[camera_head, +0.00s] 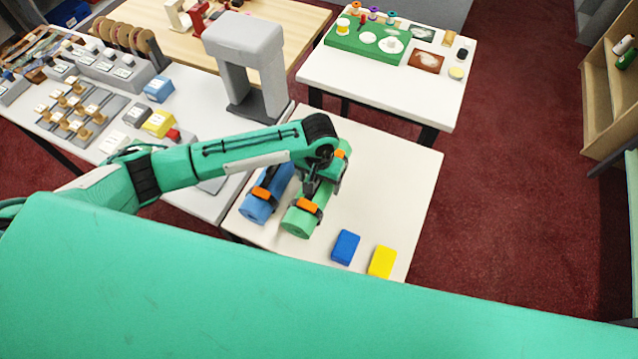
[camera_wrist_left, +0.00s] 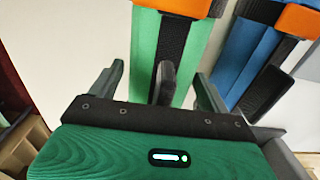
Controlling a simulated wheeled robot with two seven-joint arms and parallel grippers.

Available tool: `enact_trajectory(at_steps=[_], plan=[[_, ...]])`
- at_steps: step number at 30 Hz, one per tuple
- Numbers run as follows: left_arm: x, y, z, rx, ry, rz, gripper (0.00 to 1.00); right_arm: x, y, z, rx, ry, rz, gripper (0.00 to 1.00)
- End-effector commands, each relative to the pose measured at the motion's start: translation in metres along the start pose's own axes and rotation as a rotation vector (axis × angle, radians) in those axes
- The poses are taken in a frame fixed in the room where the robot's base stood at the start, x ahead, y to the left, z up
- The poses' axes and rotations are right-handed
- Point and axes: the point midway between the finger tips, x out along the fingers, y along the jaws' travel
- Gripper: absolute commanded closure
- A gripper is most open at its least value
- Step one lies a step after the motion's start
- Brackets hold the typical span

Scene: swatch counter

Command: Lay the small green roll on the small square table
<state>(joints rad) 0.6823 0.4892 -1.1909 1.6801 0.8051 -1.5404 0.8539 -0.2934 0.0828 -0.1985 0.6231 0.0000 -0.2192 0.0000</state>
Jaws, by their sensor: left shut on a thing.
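The green roll (camera_head: 297,222), with dark straps and orange buckles, is at the small white square table (camera_head: 395,190). It lies beside a blue roll (camera_head: 257,208), to its right. My left gripper (camera_head: 320,188) is over the middle of the green roll and shut on it. In the left wrist view the green roll (camera_wrist_left: 145,50) runs between the two fingers of my left gripper (camera_wrist_left: 160,88), and the blue roll (camera_wrist_left: 250,60) is close to the right. I cannot tell whether the green roll touches the tabletop. My right gripper is not in view.
A blue block (camera_head: 345,247) and a yellow block (camera_head: 382,262) sit at the table's near edge. A grey arch-shaped stand (camera_head: 245,50) rises behind my arm. Another white table (camera_head: 420,90) with a green tray stands behind. The small table's right side is clear.

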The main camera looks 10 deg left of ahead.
Motion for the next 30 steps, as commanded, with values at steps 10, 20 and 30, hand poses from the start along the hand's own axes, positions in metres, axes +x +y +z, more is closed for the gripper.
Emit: enact_trajectory(at_steps=[10,20,30], plan=[[0.031,0.0,0.0,0.0,0.001,-0.001,0.49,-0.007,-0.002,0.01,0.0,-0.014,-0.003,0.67],[0.034,0.0,0.0,-0.001,0.0,-0.001,0.08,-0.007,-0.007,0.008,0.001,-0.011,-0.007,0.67],[0.03,-0.001,-0.001,0.001,0.001,-0.001,0.0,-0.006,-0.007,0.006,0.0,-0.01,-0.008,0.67]])
